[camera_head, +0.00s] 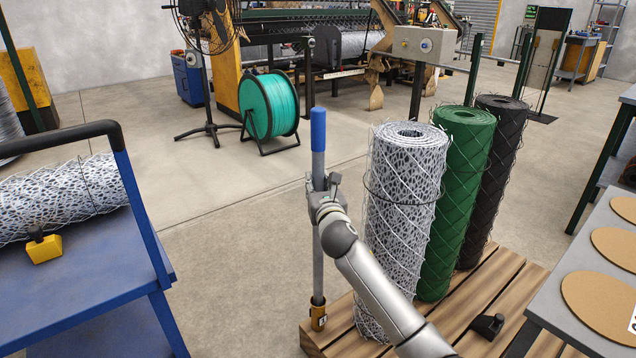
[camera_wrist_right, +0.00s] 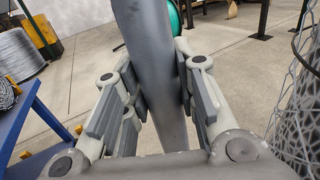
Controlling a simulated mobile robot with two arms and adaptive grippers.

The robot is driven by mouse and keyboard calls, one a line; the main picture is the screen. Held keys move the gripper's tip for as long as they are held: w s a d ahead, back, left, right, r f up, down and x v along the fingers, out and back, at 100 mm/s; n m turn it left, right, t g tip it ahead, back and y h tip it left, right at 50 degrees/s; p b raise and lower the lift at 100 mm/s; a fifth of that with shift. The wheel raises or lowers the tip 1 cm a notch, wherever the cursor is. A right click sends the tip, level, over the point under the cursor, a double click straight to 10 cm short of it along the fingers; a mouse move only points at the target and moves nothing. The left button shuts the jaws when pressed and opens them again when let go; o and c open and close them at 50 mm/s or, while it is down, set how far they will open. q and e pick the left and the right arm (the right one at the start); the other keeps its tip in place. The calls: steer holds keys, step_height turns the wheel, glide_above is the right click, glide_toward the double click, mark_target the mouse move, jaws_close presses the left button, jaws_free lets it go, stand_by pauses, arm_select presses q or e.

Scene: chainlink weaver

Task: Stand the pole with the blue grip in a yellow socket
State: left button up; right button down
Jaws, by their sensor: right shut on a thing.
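The pole is a grey rod (camera_head: 317,262) with a blue grip (camera_head: 318,130) at its top, and it stands close to upright. My right gripper (camera_head: 322,190) is shut around the rod just below the blue grip. The right wrist view shows the grey rod (camera_wrist_right: 150,70) between the two finger pads. The rod's lower end meets a yellow socket (camera_head: 318,318) at the left edge of the wooden pallet; I cannot tell how deep it sits. My left gripper is not in view.
Mesh rolls in silver (camera_head: 405,190), green (camera_head: 462,180) and black (camera_head: 495,170) stand on the pallet (camera_head: 450,310), right of the pole. A black fitting (camera_head: 487,325) sits on the pallet. A blue cart (camera_head: 110,265) on the left carries a yellow block (camera_head: 44,248).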

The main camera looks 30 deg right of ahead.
steer(key=shift+r, duration=0.15)
steer(key=c, duration=1.1)
jaws_free()
steer(key=shift+f, duration=0.25)
steer(key=v, duration=1.2)
steer(key=shift+r, duration=0.2)
